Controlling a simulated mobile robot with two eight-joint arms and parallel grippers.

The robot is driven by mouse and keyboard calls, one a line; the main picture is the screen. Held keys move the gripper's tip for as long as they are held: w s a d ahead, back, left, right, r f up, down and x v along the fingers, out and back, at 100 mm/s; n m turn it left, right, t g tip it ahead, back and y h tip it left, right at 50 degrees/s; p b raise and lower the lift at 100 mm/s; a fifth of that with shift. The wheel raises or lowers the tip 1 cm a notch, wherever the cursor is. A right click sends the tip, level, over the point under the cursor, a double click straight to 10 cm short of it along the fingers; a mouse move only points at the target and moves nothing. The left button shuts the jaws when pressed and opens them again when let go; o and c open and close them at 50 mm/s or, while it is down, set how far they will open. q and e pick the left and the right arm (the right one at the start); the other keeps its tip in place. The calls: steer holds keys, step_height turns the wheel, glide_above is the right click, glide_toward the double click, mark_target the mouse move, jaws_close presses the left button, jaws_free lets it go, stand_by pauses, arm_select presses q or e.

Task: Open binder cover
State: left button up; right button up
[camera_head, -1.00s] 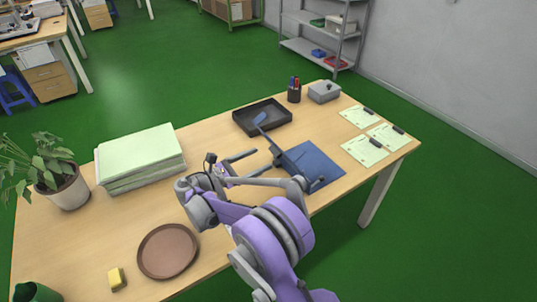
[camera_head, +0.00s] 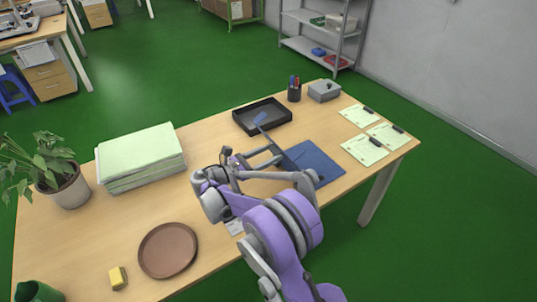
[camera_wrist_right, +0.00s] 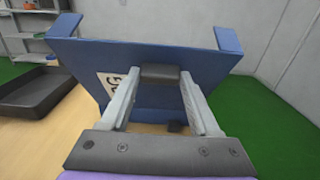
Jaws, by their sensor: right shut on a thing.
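The blue binder (camera_head: 318,160) lies on the wooden table, right of centre in the head view. A small blue piece (camera_head: 260,118) stands out at its far left end, near the black tray. My right gripper (camera_head: 276,152) is at the binder's left side, partly hidden by my arm. In the right wrist view, a blue binder panel (camera_wrist_right: 225,75) with a raised tab at each upper corner and a white label faces the camera, tilted. My left gripper is not in view.
Clipboards (camera_head: 364,150) lie right. A paper stack (camera_head: 140,155), potted plant (camera_head: 66,186), brown plate (camera_head: 168,251) and yellow sponge (camera_head: 118,278) are left.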

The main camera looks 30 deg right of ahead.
jaws_close()
steer(key=shift+d+r, duration=0.2)
steer(key=shift+r, duration=0.1)
steer(key=d, duration=0.1)
steer(key=d+r+y, duration=0.1)
steer(key=d+p, duration=0.1)
steer(key=shift+w+r+y, duration=0.15)
steer(key=shift+r+y, duration=0.15)
steer(key=shift+r, duration=0.05)
steer(key=shift+d+r, duration=0.15)
steer(key=shift+d, duration=0.05)
steer(key=o, duration=1)
jaws_free()
